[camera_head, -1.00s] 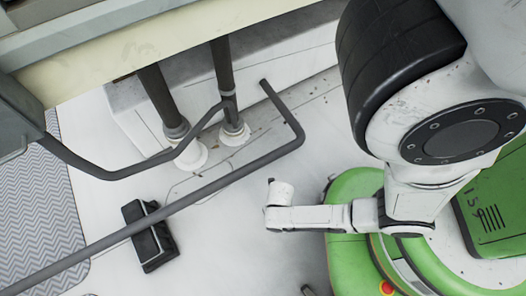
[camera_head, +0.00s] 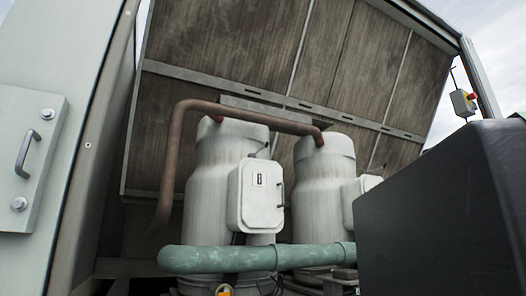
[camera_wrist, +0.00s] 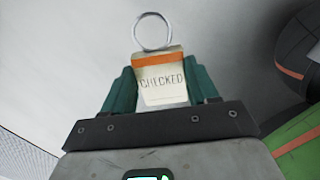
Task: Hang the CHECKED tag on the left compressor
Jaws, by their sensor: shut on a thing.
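The CHECKED tag (camera_wrist: 160,80) shows in the wrist view as a cream card with an orange band and a metal ring (camera_wrist: 153,31) at its top. My gripper (camera_wrist: 160,88) is shut on the card between its two green fingers, with the ring sticking out beyond them. In the head view the left compressor (camera_head: 213,170) is a tall pale cylinder with a white box (camera_head: 257,195) on its front. The right compressor (camera_head: 318,190) stands beside it. My gripper and the tag are not in the head view, so their distance from the compressors cannot be told.
A copper pipe (camera_head: 250,117) arches over the compressor tops. A thick green pipe (camera_head: 260,257) crosses in front of them low down. A panel with a handle (camera_head: 27,153) is at the left, and a large dark block (camera_head: 450,215) covers the lower right.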

